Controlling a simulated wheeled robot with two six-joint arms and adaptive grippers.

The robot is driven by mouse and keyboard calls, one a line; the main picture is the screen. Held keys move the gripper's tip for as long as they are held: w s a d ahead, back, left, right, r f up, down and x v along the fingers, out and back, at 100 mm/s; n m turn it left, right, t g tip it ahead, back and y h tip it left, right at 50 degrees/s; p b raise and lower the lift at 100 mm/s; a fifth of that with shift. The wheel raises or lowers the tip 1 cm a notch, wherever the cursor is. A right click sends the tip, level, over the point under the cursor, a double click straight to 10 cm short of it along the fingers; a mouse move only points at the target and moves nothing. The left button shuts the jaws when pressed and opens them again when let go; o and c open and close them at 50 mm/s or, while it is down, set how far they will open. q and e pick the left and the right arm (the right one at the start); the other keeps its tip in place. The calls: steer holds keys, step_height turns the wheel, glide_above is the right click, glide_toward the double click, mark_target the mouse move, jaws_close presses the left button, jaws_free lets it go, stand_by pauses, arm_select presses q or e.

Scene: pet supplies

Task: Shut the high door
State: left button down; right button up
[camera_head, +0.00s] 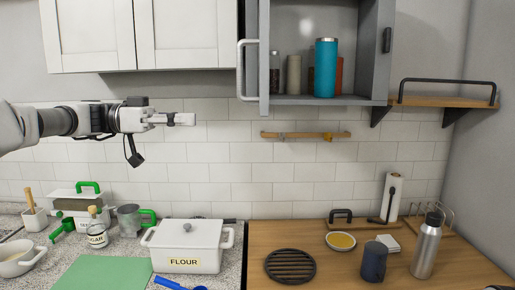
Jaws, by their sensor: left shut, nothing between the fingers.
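The high grey cabinet (375,50) on the wall stands open. Its door (264,60) is swung out on the left side and shows nearly edge-on, with a pale bar handle (241,72) on its left face. My left gripper (190,119) is shut and empty, in front of the tiled wall. It is below and to the left of the handle, apart from it. My right gripper is not in view.
A blue tumbler (325,68) and other bottles stand inside the cabinet. White cupboards (185,35) hang at the left. A wooden shelf (440,102) is at the right. Below, the counter holds a flour box (186,247), a steel bottle (427,247) and other kitchenware.

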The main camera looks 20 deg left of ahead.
arm_select(q)
steer(key=w+d+r+p, duration=0.2)
steer(key=d+p, duration=0.5)
steer(key=d, duration=0.6)
steer(key=shift+r+m, duration=0.3)
steer(key=shift+r, duration=0.1)
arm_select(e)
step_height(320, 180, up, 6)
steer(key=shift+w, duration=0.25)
arm_select(q)
steer(key=shift+a, duration=0.1)
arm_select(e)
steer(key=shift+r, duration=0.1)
arm_select(q)
steer(key=shift+w, duration=0.15)
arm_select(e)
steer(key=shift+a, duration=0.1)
